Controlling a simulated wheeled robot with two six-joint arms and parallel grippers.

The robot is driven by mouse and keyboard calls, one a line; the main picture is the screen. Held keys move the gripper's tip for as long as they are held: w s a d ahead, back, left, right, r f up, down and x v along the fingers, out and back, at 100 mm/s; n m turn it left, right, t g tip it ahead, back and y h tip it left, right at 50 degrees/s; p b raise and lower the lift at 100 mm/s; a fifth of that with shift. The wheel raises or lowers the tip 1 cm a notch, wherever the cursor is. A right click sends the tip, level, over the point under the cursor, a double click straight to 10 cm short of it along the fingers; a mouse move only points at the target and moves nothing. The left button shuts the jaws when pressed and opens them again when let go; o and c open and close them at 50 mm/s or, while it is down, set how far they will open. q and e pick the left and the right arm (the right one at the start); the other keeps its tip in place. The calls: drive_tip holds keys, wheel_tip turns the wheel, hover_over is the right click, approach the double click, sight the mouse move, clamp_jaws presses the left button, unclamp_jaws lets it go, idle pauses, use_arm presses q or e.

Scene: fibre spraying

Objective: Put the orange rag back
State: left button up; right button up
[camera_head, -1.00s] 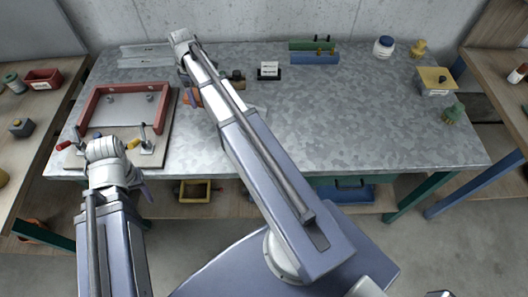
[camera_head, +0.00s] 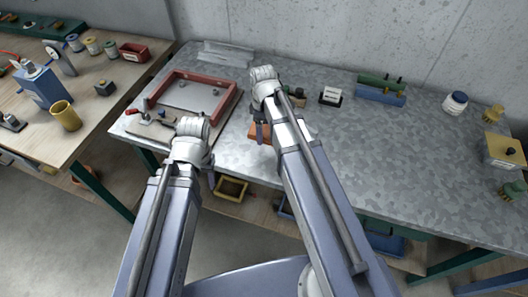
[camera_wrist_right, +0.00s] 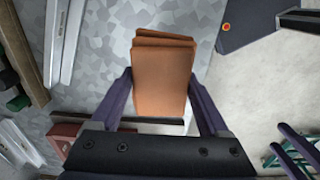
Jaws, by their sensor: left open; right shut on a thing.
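The orange rag (camera_wrist_right: 162,78) is a folded stack between the two fingers of my right gripper (camera_wrist_right: 160,92) in the right wrist view. My right gripper is shut on it. In the head view a small part of the rag (camera_head: 254,130) shows beside my right wrist, over the front part of the metal bench (camera_head: 390,170). How high it is held is unclear. My left gripper (camera_head: 211,181) is open by the front left edge of the bench, mostly hidden behind its own wrist.
A red frame (camera_head: 238,82) on a board stands at the bench's left. A label stand (camera_head: 331,96) and green and blue blocks (camera_head: 380,94) stand at the back. A wooden table (camera_head: 95,120) at the left holds a blue device (camera_head: 42,86) and a yellow cup (camera_head: 65,116).

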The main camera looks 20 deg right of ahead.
sight(263, 153)
drive_tip(key=shift+w+f+b, duration=0.1)
drive_tip(key=shift+f+b, duration=5)
drive_tip(key=shift+f, duration=0.05)
drive_tip(key=shift+r, duration=0.1)
drive_tip(key=o, duration=1.1)
drive_tip(key=shift+c, duration=0.2)
